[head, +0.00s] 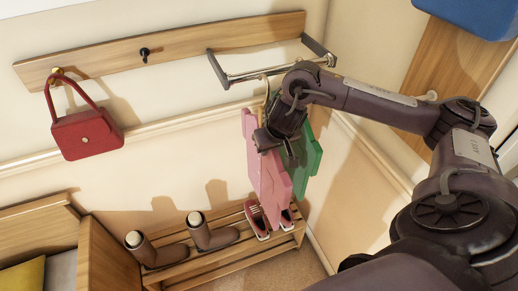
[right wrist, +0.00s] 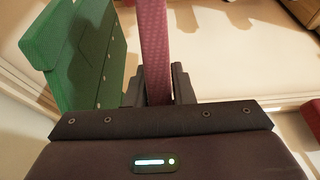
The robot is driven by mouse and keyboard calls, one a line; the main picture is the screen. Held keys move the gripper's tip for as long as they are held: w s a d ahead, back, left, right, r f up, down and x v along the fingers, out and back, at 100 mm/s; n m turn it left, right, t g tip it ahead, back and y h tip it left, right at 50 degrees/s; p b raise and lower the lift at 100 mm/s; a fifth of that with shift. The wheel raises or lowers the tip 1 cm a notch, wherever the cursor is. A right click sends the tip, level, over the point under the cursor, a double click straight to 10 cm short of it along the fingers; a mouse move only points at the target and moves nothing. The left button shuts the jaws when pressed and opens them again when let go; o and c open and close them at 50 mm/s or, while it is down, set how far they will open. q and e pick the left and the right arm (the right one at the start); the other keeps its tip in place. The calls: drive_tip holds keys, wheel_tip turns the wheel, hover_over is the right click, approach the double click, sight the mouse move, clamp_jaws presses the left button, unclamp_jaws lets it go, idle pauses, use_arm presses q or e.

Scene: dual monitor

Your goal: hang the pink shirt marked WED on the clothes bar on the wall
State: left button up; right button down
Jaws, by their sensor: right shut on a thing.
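My right gripper (head: 265,140) is shut on the pink shirt. In the right wrist view the shirt (right wrist: 154,45) shows edge-on between the two fingers (right wrist: 156,88). A hanger hook (head: 266,86) shows at the bar's height; I cannot tell whether it is the pink shirt's or whether it rests on the bar. No WED mark is readable. My left gripper is out of view.
A green shirt (head: 308,160) hangs close to the right of the pink one, also in the right wrist view (right wrist: 85,50). A red bag (head: 87,135) hangs at the left of the wooden rail (head: 185,45). Boots (head: 210,235) and shoes (head: 257,220) stand on a slatted rack (head: 220,255) below.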

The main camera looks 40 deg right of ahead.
sight(263, 120)
drive_tip(key=w+d+f+b, duration=0.2)
drive_tip(key=w+b, duration=0.3)
drive_tip(key=w, duration=0.3)
drive_tip(key=shift+w, duration=0.35)
idle(0.5)
drive_tip(key=c, duration=1.2)
unclamp_jaws()
drive_tip(key=shift+o, duration=0.2)
drive_tip(key=p+v, duration=0.3)
drive_tip(key=v, duration=0.4)
drive_tip(key=shift+r, duration=0.2)
drive_tip(key=shift+s+r, duration=0.2)
drive_tip(key=shift+s, duration=0.05)
